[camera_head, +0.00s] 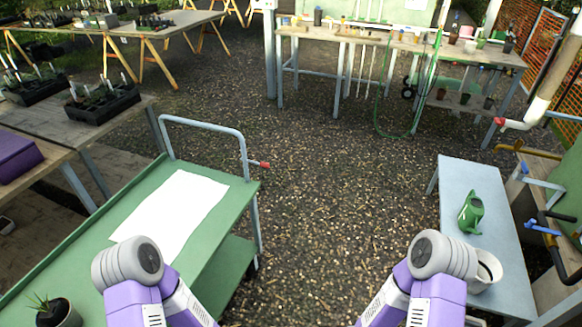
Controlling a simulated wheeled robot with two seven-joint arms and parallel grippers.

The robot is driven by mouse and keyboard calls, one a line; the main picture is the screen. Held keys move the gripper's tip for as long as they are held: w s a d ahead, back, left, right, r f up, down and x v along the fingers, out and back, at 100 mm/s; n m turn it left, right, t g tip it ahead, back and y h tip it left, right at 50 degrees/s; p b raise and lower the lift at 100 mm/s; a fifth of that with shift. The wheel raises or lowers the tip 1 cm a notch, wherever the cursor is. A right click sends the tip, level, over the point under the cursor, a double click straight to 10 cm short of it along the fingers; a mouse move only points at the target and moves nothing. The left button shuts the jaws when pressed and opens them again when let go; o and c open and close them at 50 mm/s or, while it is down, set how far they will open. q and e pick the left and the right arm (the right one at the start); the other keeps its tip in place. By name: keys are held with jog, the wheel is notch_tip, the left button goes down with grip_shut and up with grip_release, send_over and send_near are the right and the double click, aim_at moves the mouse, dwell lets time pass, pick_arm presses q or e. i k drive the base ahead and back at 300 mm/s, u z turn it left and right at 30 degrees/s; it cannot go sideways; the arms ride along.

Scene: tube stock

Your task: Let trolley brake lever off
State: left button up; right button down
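The trolley (105,228) is green, with a white sheet (178,212) on its top, and stands at the lower left. A grey-blue tube handle (205,125) rises at its far end. A small lever with a red grip (264,164) sticks out to the right from the handle's right post, near the trolley's far right corner. I take this as the brake lever; I cannot tell its setting. Only upper parts of my two purple arms show at the bottom edge, and both grippers are out of view. Nothing of mine touches the lever.
A potted plant (55,312) stands on the trolley's near left. A blue-grey table (482,205) with a green watering can (471,212) and a white pot (486,271) is at right. A red-handled pipe (545,90) is beyond. Gravel floor (340,200) between is clear.

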aim_at(264, 165)
jog(key=z, duration=0.55)
jog(key=i, duration=3.35)
jog(key=u, duration=2.85)
